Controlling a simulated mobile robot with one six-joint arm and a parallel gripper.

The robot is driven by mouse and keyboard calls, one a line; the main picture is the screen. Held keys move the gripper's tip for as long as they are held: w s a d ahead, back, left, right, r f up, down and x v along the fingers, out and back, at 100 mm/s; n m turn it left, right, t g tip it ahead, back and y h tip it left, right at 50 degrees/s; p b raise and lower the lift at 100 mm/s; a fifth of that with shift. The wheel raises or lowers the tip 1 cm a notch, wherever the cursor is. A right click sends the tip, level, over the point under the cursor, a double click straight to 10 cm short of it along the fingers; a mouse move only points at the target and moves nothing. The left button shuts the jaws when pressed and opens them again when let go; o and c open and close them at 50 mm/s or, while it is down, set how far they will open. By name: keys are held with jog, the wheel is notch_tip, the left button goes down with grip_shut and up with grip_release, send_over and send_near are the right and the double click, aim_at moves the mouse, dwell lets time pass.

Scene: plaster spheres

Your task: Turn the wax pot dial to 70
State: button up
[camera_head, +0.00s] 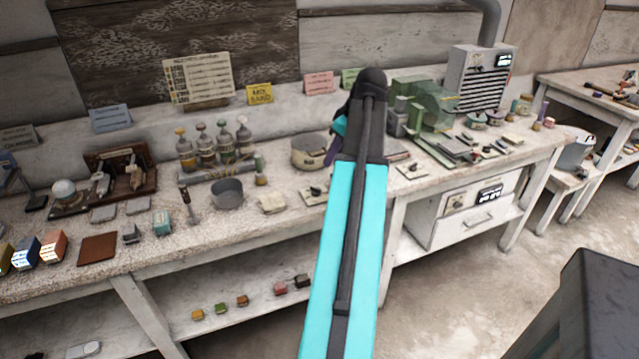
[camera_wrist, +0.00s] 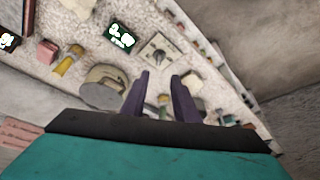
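A pale square plate with a dark dial knob (camera_wrist: 159,54) lies on the bench in the wrist view, beyond my fingertips; its setting is too small to read. A round beige pot (camera_wrist: 101,90) is left of my fingers. In the head view a similar pot (camera_head: 306,154) stands on the bench, partly behind my gripper, and a dial plate (camera_head: 313,195) lies in front of it. I cannot tell for sure which is the wax pot. My gripper (camera_wrist: 159,78) is open, its two purple fingers apart with nothing between them. In the head view my arm hides much of it.
A dark display (camera_wrist: 119,37) sits beside the dial plate in the wrist view. In the head view, a grey bucket (camera_head: 227,194), bottles (camera_head: 205,146) and a green clear box (camera_head: 424,100) stand on the bench. More small plates (camera_head: 412,170) lie right of my arm.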

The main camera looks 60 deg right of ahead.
aim_at(317, 188)
jog(key=shift+f, duration=0.15)
jog(key=shift+p+x, duration=0.95)
jog(key=shift+x, duration=5.85)
jog(key=shift+s+d, duration=0.1)
grip_shut()
